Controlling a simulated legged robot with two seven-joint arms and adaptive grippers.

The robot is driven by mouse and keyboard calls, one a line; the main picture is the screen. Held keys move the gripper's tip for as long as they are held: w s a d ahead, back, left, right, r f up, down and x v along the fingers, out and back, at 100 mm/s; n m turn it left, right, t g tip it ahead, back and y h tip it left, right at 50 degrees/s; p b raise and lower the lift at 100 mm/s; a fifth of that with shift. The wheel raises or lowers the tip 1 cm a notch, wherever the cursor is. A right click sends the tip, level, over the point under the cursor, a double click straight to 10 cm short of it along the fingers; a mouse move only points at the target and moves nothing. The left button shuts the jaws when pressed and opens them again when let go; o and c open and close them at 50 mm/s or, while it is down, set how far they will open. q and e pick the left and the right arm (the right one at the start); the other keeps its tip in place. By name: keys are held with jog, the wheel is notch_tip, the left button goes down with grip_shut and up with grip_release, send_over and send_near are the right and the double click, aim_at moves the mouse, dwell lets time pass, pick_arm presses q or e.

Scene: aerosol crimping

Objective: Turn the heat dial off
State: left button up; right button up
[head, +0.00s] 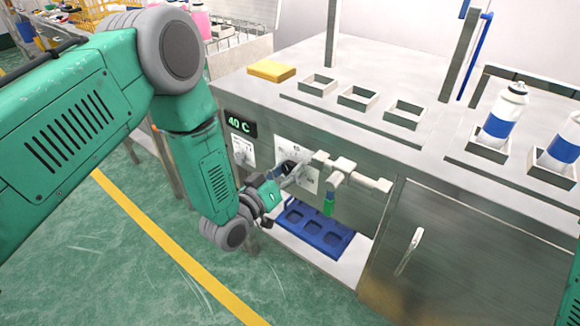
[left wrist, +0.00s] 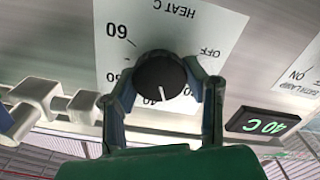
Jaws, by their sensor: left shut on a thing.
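The heat dial (left wrist: 160,78) is a black round knob with a white pointer line, on a white plate (left wrist: 210,28) marked HEAT C, OFF and temperature numbers. The plate appears upside down in the left wrist view, and the pointer is by the 40 mark. My left gripper (left wrist: 162,85) is shut on the dial, one finger on each side. In the head view my left gripper (head: 285,178) reaches the cabinet front and partly hides the dial (head: 288,167). A display (head: 241,124) reads 40 C in green. My right gripper is out of view.
A pale valve with pipe (head: 345,172) juts out right of the dial. A blue tray (head: 318,228) lies on the shelf below. A yellow sponge (head: 271,70) and white-and-blue bottles (head: 502,118) stand on the steel top. A cabinet door handle (head: 409,250) projects at right.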

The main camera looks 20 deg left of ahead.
pick_arm(q)
jog(key=n, duration=0.4)
jog(key=shift+w+a+n, duration=0.1)
jog(key=shift+a+n, duration=0.15)
jog(key=shift+n, duration=0.15)
jog(key=n, duration=0.2)
jog(key=shift+n, duration=0.4)
jog(key=n, duration=0.2)
jog(key=shift+a+f+n, duration=0.1)
jog(key=shift+f+n, duration=0.05)
jog(key=shift+n, duration=0.25)
jog(key=n+b, duration=0.2)
jog(key=n, duration=0.2)
jog(key=shift+f, duration=0.15)
jog(key=shift+f+n+b, duration=0.15)
jog(key=shift+n+b, duration=1.05)
jog(key=shift+n, duration=1)
jog(key=o, duration=1.1)
jog(key=shift+c, duration=0.2)
jog(key=shift+o, duration=0.5)
